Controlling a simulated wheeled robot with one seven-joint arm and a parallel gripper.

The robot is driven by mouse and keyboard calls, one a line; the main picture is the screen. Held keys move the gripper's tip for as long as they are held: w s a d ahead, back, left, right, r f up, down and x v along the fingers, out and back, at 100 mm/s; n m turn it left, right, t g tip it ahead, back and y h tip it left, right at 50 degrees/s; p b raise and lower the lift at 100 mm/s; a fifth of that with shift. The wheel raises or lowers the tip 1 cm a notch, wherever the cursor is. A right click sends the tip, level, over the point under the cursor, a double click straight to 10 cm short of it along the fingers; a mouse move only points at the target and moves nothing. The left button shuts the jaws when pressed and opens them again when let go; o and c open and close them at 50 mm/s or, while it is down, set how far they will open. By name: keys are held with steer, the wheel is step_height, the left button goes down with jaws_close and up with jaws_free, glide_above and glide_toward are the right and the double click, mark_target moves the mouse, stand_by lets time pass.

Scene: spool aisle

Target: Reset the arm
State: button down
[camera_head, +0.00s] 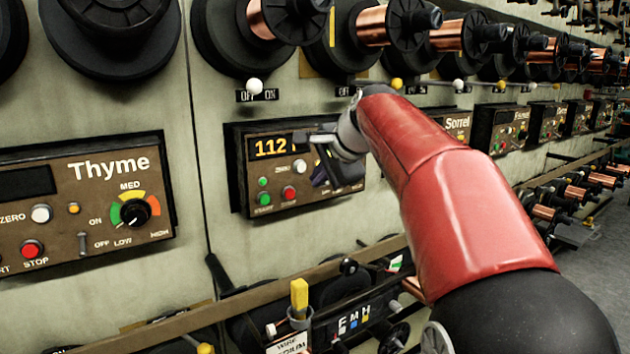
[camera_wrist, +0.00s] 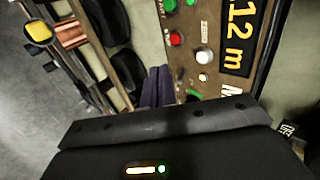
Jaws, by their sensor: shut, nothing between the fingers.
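My red arm (camera_head: 460,200) reaches from the lower right toward the wall. My gripper (camera_head: 322,168) is in front of a brown control panel (camera_head: 238,165) whose display reads 112. The gripper and wrist hide the right part of this panel. In the wrist view the dark purple fingers (camera_wrist: 157,86) are together with nothing between them, beside the panel's face. I cannot tell whether they touch it. The panel's red button (camera_wrist: 176,39) and white button (camera_wrist: 204,56) show there, with the display (camera_wrist: 240,35) reading 12 m.
The Thyme panel (camera_head: 85,205) is to the left, with a dial and switch. Wire spools (camera_head: 375,25) line the wall above, over small levers with coloured knobs (camera_head: 254,86). A rail (camera_head: 240,300) with a yellow-topped part (camera_head: 299,295) runs below. Open floor (camera_head: 600,250) lies at right.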

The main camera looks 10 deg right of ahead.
stand_by(0.4)
steer(key=s+a+f+n+g+h, duration=0.1)
steer(key=s+f+n, duration=0.6)
steer(key=s+f, duration=0.4)
steer(key=s+a+f+n+g+h, duration=0.1)
steer(key=s+f+n+g+h, duration=0.1)
steer(key=s+f+n, duration=0.5)
steer(key=s+f, duration=0.5)
steer(key=s, duration=0.8)
steer(key=shift+s+a, duration=0.2)
steer(key=shift+s, duration=0.05)
